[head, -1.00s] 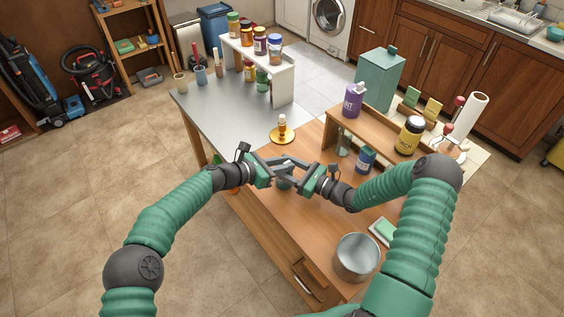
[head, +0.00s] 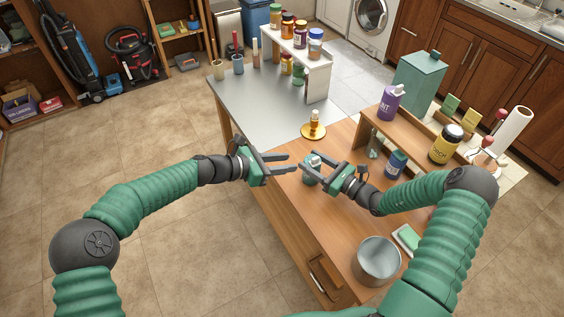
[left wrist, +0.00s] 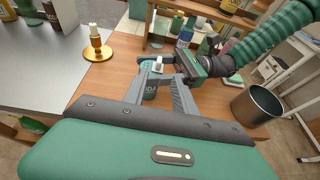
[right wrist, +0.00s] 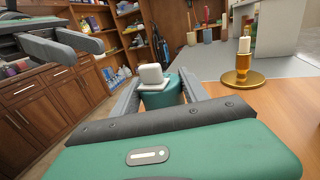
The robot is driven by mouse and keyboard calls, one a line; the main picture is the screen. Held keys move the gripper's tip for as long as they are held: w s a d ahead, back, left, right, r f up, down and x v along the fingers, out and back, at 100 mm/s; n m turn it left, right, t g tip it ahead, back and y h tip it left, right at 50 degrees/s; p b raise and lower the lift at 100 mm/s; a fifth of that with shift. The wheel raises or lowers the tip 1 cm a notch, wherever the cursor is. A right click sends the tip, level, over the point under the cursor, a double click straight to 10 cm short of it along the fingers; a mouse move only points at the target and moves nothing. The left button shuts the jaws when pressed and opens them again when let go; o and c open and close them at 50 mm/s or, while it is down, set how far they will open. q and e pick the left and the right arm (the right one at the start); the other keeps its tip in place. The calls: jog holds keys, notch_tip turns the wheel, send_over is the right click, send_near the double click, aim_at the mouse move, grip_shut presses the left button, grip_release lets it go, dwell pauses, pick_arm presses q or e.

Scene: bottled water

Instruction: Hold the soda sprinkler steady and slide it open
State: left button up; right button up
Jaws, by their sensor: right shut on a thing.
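The soda sprinkler (head: 313,171) is a small teal container with a white top, above the wooden table. My right gripper (head: 308,167) is shut on its sides. The right wrist view shows the sprinkler (right wrist: 160,95) between the fingers, with a white block (right wrist: 150,73) on its flat white lid. Whether the lid is slid open I cannot tell. My left gripper (head: 292,162) is open and empty, to the left of the sprinkler and apart from it.
A candle on a gold dish (head: 313,131) stands behind the grippers. A wooden shelf (head: 405,142) with a purple bottle (head: 389,103) and yellow jar (head: 445,145) is at right. A metal pot (head: 376,262) stands at front right.

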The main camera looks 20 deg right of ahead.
pick_arm(q)
jog(key=shift+a+r, duration=0.2)
jog(key=shift+a, duration=0.3)
pick_arm(e)
jog(key=shift+d, duration=0.1)
pick_arm(q)
jog(key=shift+d, duration=0.1)
pick_arm(e)
jog(key=shift+f, duration=0.1)
jog(key=o, duration=1.3)
jog(key=shift+o, duration=0.2)
